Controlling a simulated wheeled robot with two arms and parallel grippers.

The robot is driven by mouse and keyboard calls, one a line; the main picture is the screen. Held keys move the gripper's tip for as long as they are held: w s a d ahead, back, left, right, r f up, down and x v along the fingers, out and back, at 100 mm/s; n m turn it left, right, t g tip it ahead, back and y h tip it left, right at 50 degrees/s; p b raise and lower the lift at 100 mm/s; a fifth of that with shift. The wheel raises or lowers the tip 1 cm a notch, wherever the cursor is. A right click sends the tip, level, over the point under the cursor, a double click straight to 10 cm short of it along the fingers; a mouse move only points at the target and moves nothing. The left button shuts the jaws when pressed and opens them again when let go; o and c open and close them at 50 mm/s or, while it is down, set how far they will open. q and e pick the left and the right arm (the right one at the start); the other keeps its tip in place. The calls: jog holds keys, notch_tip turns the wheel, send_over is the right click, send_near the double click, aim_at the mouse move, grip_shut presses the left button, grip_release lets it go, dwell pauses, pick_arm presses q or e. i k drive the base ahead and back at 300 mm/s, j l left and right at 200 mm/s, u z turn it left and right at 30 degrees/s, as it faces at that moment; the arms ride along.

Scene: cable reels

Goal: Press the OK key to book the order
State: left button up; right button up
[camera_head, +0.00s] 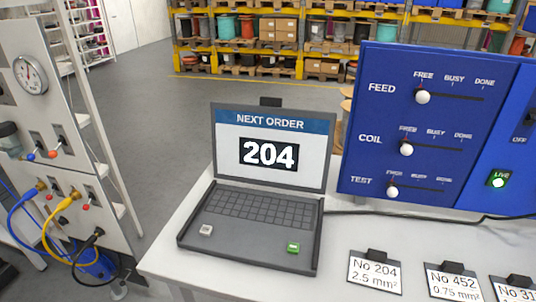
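A dark grey laptop (250,225) stands open on the light table, its screen (270,151) reading "NEXT ORDER" and "204". On its front deck sit a green key (293,248) at the right and a pale grey key (206,230) at the left. Any lettering on these keys is too small to read, so I cannot tell from a label which is OK. Neither of my grippers shows in the head view.
Behind the laptop's right side stands a blue panel (370,120) with FEED, COIL and TEST sliders, their white knobs at the left. Label cards, including "No 204" (374,273), stand at the front right. A grey panel with gauge and cables (60,130) stands left.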

aim_at(293, 248)
jog(key=k+l+z, duration=0.1)
jog(key=l+z, duration=0.2)
jog(key=z, duration=0.15)
jog(key=l+z, duration=0.3)
jog(key=z, duration=0.2)
jog(key=k+l, duration=0.05)
